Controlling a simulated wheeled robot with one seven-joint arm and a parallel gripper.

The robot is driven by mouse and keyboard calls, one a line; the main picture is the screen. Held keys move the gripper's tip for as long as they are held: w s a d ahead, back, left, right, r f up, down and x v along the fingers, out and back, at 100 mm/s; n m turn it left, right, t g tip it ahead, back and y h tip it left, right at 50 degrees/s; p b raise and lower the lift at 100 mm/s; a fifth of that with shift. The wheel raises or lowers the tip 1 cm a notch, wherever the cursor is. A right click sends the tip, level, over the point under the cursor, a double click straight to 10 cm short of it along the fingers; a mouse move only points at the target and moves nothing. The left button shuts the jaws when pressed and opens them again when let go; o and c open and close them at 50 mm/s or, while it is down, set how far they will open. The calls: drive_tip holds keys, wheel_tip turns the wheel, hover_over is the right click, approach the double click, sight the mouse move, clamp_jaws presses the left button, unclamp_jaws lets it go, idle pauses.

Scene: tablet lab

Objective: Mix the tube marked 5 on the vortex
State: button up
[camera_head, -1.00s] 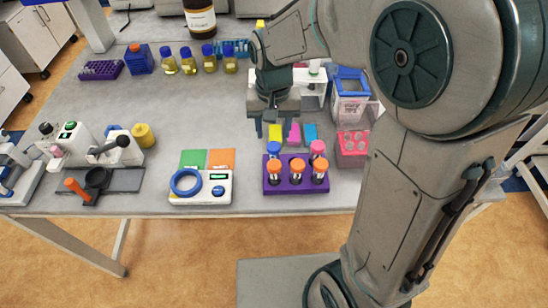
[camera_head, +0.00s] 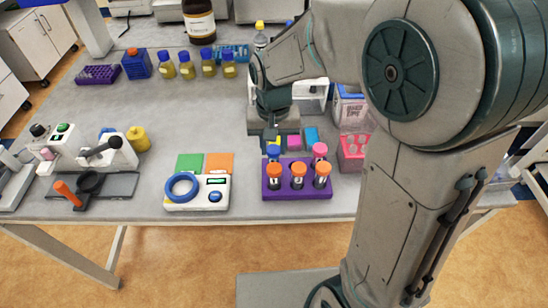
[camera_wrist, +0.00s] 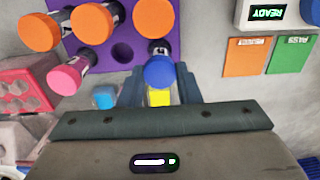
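A purple rack (camera_head: 297,190) stands near the table's front edge with several capped tubes: three orange caps in front, a blue cap (camera_head: 273,153) and a pink cap (camera_head: 320,150) behind. No number on any tube is readable. My gripper (camera_head: 273,142) points down just behind the blue-capped tube. In the wrist view the blue cap (camera_wrist: 160,72) lies at the gap between the parted fingers (camera_wrist: 160,84); contact cannot be told. A white device (camera_head: 197,197) with a blue ring stands left of the rack; the wrist view shows its display (camera_wrist: 268,12) reading READY.
Green (camera_head: 189,163) and orange (camera_head: 219,163) cards lie behind the white device. A pink rack (camera_head: 354,150) is right of the purple one. Yellow and pink blocks sit behind the purple rack. Another instrument (camera_head: 100,155) stands at the left. The table's middle is clear.

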drive_tip(key=shift+r, duration=0.1)
drive_tip(key=shift+r+p, duration=2.85)
drive_tip(key=shift+r, duration=0.85)
wheel_tip(320, 180, up, 9)
drive_tip(key=p, duration=0.6)
drive_tip(key=shift+f, duration=0.2)
